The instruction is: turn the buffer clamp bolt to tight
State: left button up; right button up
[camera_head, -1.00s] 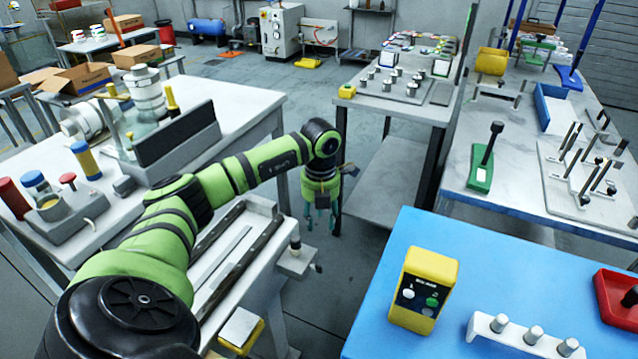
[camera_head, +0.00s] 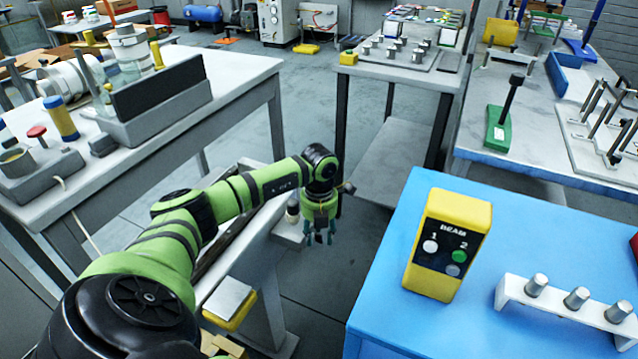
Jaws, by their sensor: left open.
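My left gripper (camera_head: 320,238) hangs at the end of the green and black arm, fingers pointing down, open and empty. Just left of it in the picture, a small grey block (camera_head: 287,237) with a pale upright knob or bolt head (camera_head: 292,214) stands at the end of the low rail bench. This may be the buffer clamp bolt; I cannot tell for sure, nor whether it is tight. The gripper appears beside it, with no contact visible. My arm hides much of the bench and its rails. My right gripper is not in view.
A yellow BEAM box (camera_head: 447,245) and a white rack with several pegs (camera_head: 565,309) stand on the blue table (camera_head: 400,235) at right. A white table (camera_head: 232,70) with machine parts stands at left. Floor is open beyond the gripper.

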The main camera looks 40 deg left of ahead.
pick_arm(q)
jog(key=shift+f, duration=0.6)
jog(key=shift+c, duration=0.4)
grip_shut()
